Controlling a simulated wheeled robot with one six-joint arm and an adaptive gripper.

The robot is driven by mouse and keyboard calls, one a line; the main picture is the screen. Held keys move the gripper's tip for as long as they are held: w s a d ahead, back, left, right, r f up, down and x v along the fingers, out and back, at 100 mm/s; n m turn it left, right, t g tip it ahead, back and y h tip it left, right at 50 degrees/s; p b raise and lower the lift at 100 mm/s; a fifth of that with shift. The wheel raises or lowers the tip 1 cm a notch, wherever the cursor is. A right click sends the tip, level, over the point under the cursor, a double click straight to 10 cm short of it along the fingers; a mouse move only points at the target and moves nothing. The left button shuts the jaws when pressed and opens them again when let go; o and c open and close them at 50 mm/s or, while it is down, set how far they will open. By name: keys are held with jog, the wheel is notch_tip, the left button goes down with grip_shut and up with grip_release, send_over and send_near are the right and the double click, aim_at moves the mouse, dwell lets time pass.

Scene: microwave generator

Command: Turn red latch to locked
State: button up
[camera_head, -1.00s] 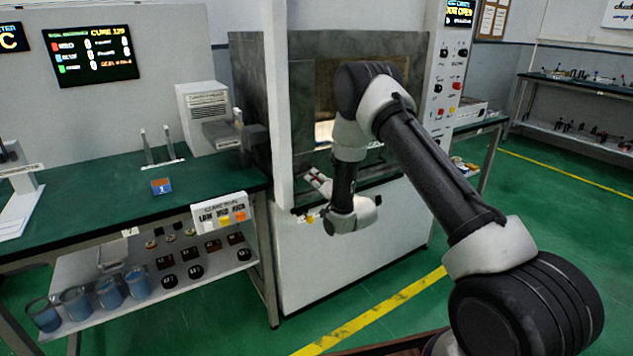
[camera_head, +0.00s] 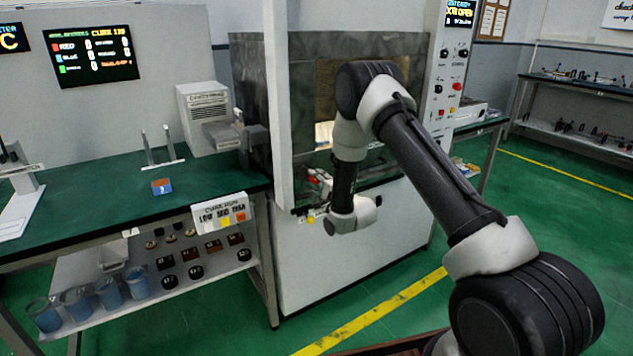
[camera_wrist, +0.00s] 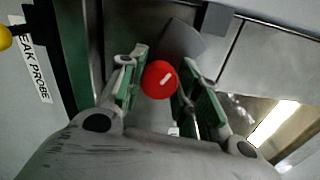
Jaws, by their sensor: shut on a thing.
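The red latch (camera_wrist: 159,79) is a round red knob with a short white mark, in the middle of the wrist view. My gripper (camera_wrist: 160,88) has its two green-padded fingers on either side of the knob and is shut on it. The white mark on the knob slants up to the right. In the head view my gripper (camera_head: 316,182) is at the lower left front of the grey microwave chamber (camera_head: 303,65), with a bit of red at its tip. Most of the latch is hidden there by my gripper.
A "LEAK PROBE" label (camera_wrist: 34,62) and a yellow knob (camera_wrist: 4,38) are at the wrist view's left. A white upright post (camera_head: 277,110) stands close left of my arm. The green bench (camera_head: 100,208) holds a white box (camera_head: 205,112) and a small block (camera_head: 161,186).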

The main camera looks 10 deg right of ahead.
jog(key=shift+m, duration=0.3)
jog(key=o, duration=1)
jog(key=shift+o, duration=0.2)
jog(key=v, duration=1.2)
